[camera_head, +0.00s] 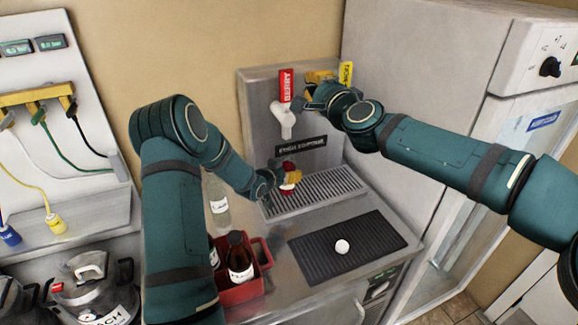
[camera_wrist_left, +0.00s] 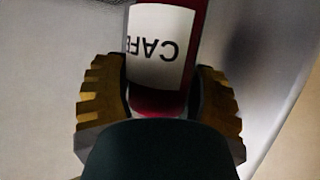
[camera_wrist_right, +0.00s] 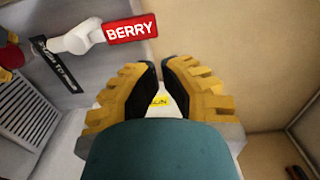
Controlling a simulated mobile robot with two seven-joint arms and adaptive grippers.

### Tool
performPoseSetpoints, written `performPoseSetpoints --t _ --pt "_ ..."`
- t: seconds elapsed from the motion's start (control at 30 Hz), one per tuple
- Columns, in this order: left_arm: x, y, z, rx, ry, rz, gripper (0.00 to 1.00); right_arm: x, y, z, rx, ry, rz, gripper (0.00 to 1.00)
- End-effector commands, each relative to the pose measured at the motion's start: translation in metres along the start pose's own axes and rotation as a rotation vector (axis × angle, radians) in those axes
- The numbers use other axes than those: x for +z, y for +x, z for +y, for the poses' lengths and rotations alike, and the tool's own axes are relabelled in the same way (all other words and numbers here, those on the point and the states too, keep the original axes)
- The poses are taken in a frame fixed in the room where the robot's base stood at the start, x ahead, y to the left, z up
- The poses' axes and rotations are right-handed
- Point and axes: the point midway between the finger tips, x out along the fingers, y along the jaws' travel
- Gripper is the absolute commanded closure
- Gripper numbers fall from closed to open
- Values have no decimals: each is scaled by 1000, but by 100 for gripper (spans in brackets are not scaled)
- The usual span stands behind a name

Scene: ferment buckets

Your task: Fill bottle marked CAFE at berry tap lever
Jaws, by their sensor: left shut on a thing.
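The bottle marked CAFE (camera_wrist_left: 160,45) has dark red contents or colour above and below its white label, which reads upside down in the left wrist view. My left gripper (camera_head: 280,180) is shut on it and holds it over the drip grate, below the berry tap. The berry tap lever (camera_head: 286,86) is red with a white spout; it also shows in the right wrist view (camera_wrist_right: 130,29). My right gripper (camera_head: 316,88) is beside this lever, to its right, and apart from it. Its fingers (camera_wrist_right: 160,66) are close together with a narrow gap.
A yellow tap handle (camera_head: 345,72) stands right of my right gripper. The drip grate (camera_head: 335,183) lies below the taps. A red crate (camera_head: 243,292) with dark bottles and a clear bottle (camera_head: 218,202) stand at left. A black mat (camera_head: 370,236) bears a small white ball-like thing (camera_head: 342,246).

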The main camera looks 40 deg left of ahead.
Motion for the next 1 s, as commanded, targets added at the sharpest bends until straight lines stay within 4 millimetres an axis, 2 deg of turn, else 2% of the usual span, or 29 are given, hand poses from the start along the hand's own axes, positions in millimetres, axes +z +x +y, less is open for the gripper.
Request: performPoseSetpoints --t 0.2,0.4,0.53,1.0 --pt "-2 0 0 0 1 4 82 0 -1 3 2 0 0 100" --pt "-2 0 0 0 1 4 82 -1 -15 31 8 2 1 100" --pt "-2 0 0 0 1 4 82 1 -23 40 3 1 0 100" --pt "-2 0 0 0 1 4 82 2 -19 41 0 0 -1 100"
